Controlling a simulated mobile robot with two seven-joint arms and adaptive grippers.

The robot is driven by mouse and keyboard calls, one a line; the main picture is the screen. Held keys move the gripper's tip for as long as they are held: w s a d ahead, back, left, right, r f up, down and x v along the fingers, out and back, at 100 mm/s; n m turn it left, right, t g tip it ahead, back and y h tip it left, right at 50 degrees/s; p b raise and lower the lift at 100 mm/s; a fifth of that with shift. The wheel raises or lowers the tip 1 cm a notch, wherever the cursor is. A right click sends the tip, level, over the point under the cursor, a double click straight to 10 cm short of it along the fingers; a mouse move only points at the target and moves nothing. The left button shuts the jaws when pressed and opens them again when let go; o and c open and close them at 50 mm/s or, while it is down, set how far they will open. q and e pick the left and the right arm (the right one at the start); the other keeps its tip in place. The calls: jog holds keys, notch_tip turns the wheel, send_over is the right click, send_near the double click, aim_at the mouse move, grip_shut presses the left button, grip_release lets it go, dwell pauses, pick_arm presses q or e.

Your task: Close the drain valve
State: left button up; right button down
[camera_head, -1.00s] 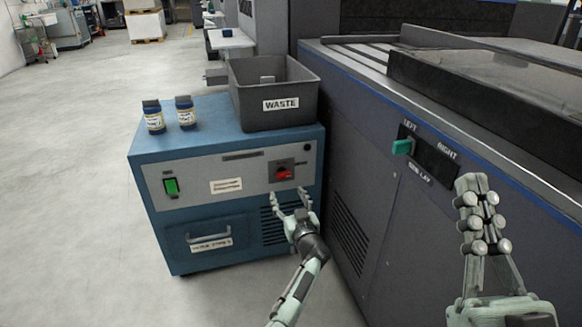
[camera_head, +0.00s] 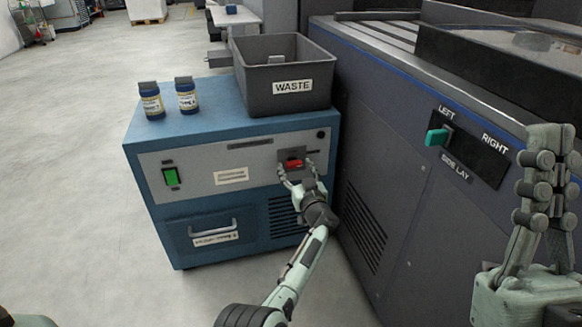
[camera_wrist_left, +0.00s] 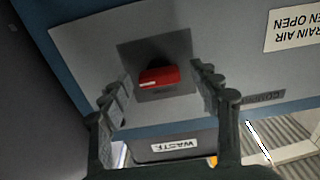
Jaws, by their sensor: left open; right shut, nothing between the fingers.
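The drain valve appears to be the small red handle (camera_head: 294,163) on a dark square plate on the blue cabinet's grey front panel. It lies roughly level in the head view. In the left wrist view the red handle (camera_wrist_left: 158,77) sits between the finger tips, with a visible gap on each side. My left gripper (camera_head: 298,172) is open just in front of it and below, not closed on it. The wrist view also shows both fingers of this gripper (camera_wrist_left: 163,82) apart. My right gripper (camera_head: 552,134) is shut and empty at the far right.
The blue cabinet (camera_head: 180,258) carries a grey waste bin (camera_head: 262,95) and two blue bottles (camera_head: 151,100). A green switch (camera_head: 172,177) is left on the panel. The large grey machine (camera_head: 385,190) with a green side-lay lever (camera_head: 437,137) stands close on the right. Floor at left is clear.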

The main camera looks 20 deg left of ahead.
pick_arm(q)
jog(key=shift+w+a, duration=0.1)
jog(key=shift+w, duration=0.1)
jog(key=c, duration=1.2)
jog(key=shift+o, duration=0.2)
